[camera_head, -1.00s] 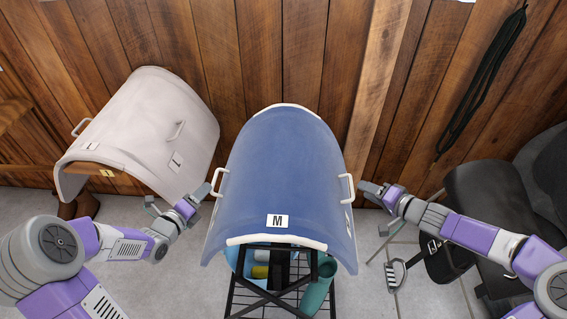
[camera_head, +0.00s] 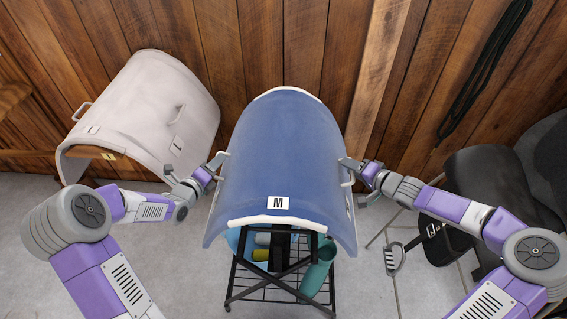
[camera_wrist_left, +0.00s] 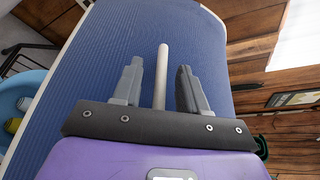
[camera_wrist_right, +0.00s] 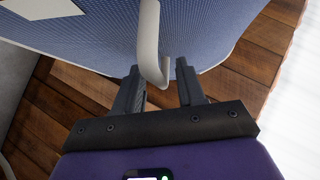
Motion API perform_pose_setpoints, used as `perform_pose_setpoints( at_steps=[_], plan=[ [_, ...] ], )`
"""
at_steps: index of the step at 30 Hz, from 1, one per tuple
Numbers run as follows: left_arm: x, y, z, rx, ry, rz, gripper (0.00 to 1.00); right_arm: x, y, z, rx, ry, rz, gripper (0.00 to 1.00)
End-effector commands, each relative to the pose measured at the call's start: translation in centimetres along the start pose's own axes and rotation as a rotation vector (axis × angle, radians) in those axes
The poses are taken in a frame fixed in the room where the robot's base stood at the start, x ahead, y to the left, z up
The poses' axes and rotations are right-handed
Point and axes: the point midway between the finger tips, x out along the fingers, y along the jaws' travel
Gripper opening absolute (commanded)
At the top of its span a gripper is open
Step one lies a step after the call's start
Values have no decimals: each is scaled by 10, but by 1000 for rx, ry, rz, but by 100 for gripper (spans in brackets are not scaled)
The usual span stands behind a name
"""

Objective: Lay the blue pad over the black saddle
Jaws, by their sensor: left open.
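The blue pad (camera_head: 280,150), marked M, is draped in an arch over a black wire rack (camera_head: 283,285), with a white handle on each side. My left gripper (camera_head: 217,162) is at its left side. In the left wrist view the open fingers (camera_wrist_left: 157,75) stand on either side of the left handle (camera_wrist_left: 162,70). My right gripper (camera_head: 350,166) is at its right side. In the right wrist view its open fingers (camera_wrist_right: 158,70) flank the lower end of the right handle (camera_wrist_right: 148,40). The black saddle (camera_head: 488,185) is at the right, with a stirrup (camera_head: 394,259) hanging beside it.
A pale grey-white pad (camera_head: 150,115) with handles sits on a wooden support at the left. A wood plank wall (camera_head: 300,45) closes the back, with a black rope (camera_head: 480,80) hanging on it. A teal bottle (camera_head: 318,272) is in the rack. Grey floor is open around the rack.

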Motion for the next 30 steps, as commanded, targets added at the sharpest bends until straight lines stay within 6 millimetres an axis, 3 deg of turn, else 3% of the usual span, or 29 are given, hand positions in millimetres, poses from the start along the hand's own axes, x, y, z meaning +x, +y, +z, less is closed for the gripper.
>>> perform_pose_setpoints(
  at_steps=[10, 18, 30],
  plan=[
    [4, -1, 0, 0, 0, -1, 42, 4, 0, 0, 0, 0, 0, 39],
    [4, 0, 0, 0, 0, -1, 1, 4, 0, 0, 0, 0, 0, 0],
    [3, 0, 0, 0, 0, -1, 0, 3, 0, 0, 0, 0, 0, 0]
  ],
)
